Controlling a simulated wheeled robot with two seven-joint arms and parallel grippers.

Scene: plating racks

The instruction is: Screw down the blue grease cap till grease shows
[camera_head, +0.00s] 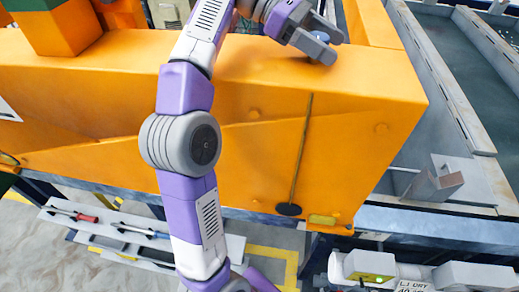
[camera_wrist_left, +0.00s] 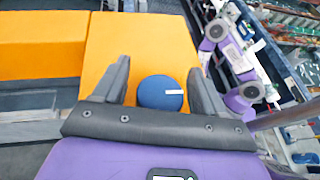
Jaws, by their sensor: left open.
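The blue grease cap (camera_wrist_left: 160,92) is a round blue disc with a small white mark on its top. In the left wrist view it sits on the orange housing (camera_wrist_left: 140,45), between the two fingers of my left gripper (camera_wrist_left: 158,70). The fingers stand apart, with a gap visible on each side of the cap. In the head view my left gripper (camera_head: 331,46) is over the top of the orange housing (camera_head: 365,90), and only a sliver of the blue cap (camera_head: 321,35) shows between its fingers. No grease is visible. My right gripper is not seen.
A thin rod with a dark round end (camera_head: 289,209) lies against the housing's front face. A shelf below holds a red-handled tool (camera_head: 80,216) and a blue-handled tool (camera_head: 150,233). A metal bracket (camera_head: 436,184) stands right of the housing, near long grey troughs.

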